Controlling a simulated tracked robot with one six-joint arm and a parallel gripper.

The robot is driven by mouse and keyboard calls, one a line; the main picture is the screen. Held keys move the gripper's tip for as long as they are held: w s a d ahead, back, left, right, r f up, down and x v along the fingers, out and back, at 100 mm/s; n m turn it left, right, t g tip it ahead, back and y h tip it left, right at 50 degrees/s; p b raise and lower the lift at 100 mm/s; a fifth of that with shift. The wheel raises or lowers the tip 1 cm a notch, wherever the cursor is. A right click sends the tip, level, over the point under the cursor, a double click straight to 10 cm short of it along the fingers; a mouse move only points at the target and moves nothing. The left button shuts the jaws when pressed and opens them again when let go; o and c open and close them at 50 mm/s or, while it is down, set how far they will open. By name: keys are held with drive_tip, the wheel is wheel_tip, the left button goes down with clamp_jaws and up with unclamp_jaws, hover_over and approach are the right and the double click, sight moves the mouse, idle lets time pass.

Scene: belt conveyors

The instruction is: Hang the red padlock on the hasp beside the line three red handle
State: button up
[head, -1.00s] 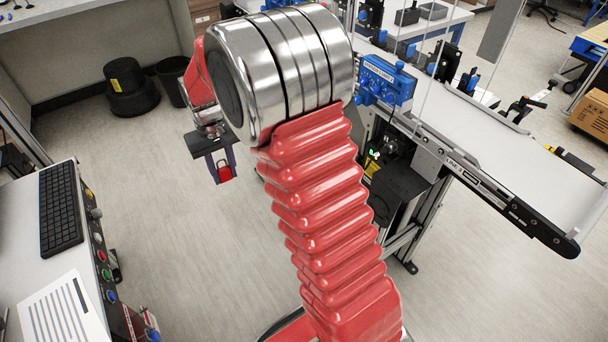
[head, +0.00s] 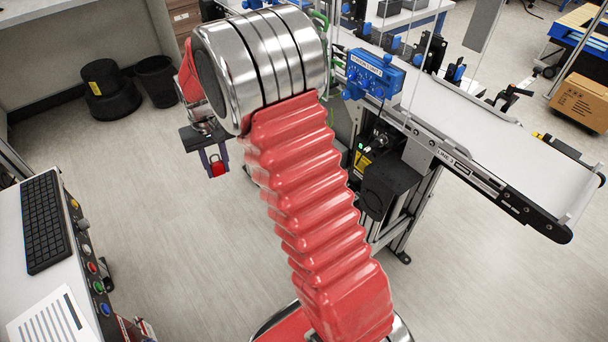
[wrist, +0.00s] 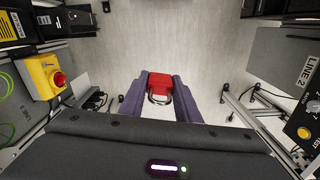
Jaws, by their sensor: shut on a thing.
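The red padlock (wrist: 160,82) is between the two fingers of my gripper (wrist: 160,98) in the wrist view, its metal shackle towards the camera. My gripper is shut on it. In the head view my gripper (head: 214,160) holds the padlock (head: 217,168) above the floor, left of the line 3 conveyor and apart from it. I cannot make out the hasp.
The line 3 conveyor (head: 490,128) runs along the right of the head view, with a blue unit (head: 373,73) beside it. A desk with a keyboard (head: 46,220) is at the left. Black bins (head: 110,90) stand at the back. Open floor (head: 150,200) lies between.

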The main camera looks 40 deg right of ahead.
drive_tip(key=w+d+f+m+t, duration=0.1)
drive_tip(key=w+d+f+m, duration=0.2)
drive_tip(key=d+f+m, duration=0.5)
drive_tip(key=w+d+f+m+t, duration=0.1)
drive_tip(key=w+d+f+m, duration=0.2)
drive_tip(key=d+f, duration=2.1)
drive_tip(key=d+m, duration=0.2)
drive_tip(key=m, duration=0.3)
drive_tip(key=shift+f, duration=0.35)
drive_tip(key=shift+d, duration=0.25)
drive_tip(key=d+f, duration=0.1)
drive_tip(key=d, duration=0.8)
drive_tip(key=shift+f, duration=0.35)
